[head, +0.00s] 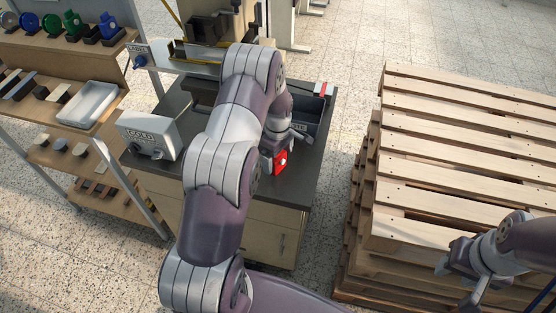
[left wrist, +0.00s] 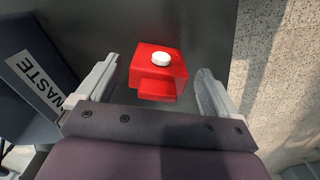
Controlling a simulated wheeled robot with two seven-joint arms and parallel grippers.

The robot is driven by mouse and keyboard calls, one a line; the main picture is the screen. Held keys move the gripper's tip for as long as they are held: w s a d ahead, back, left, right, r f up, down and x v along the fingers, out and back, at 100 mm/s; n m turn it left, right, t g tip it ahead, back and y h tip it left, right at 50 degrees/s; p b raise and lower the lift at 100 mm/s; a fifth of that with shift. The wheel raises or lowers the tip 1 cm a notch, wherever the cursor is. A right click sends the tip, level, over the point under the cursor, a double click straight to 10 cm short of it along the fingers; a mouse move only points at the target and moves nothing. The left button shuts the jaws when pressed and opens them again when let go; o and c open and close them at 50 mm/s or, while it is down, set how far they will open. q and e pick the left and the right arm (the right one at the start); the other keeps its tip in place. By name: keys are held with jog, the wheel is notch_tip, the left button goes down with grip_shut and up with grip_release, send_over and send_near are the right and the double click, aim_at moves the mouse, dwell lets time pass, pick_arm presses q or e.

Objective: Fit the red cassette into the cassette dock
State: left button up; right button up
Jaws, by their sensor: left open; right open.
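The red cassette (head: 281,161) is a small red block on the dark worktop, near its right side. In the left wrist view the cassette (left wrist: 152,91) has a round white knob on top and a step on its near side. My left gripper (head: 276,146) is open above the worktop at the cassette, with one finger on each side and visible gaps between. Its fingers also show in the left wrist view (left wrist: 156,82). My right gripper (head: 463,278) is open and empty, at the lower right by the pallets. I cannot make out the cassette dock; my left arm hides part of the bench.
A dark waste bin (left wrist: 30,75) stands just left of the left gripper in the wrist view. A grey box labelled GOLD (head: 150,134) is on the worktop's left. Shelves with coloured rolls and a white tray (head: 88,103) stand left; stacked wooden pallets (head: 470,125) stand right.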

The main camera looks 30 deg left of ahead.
aim_at(278, 161)
pick_arm(q)
notch_tip(278, 161, down, 3)
jog(key=shift+a+r, duration=0.1)
jog(key=shift+a, duration=0.05)
jog(key=shift+w+f, duration=0.2)
jog(key=shift+f, duration=0.05)
jog(key=shift+s, duration=0.1)
jog(key=c, duration=1.2)
pick_arm(e)
jog(key=shift+w+r, duration=0.1)
jog(key=shift+r, duration=0.15)
pick_arm(q)
jog(key=shift+r, duration=0.15)
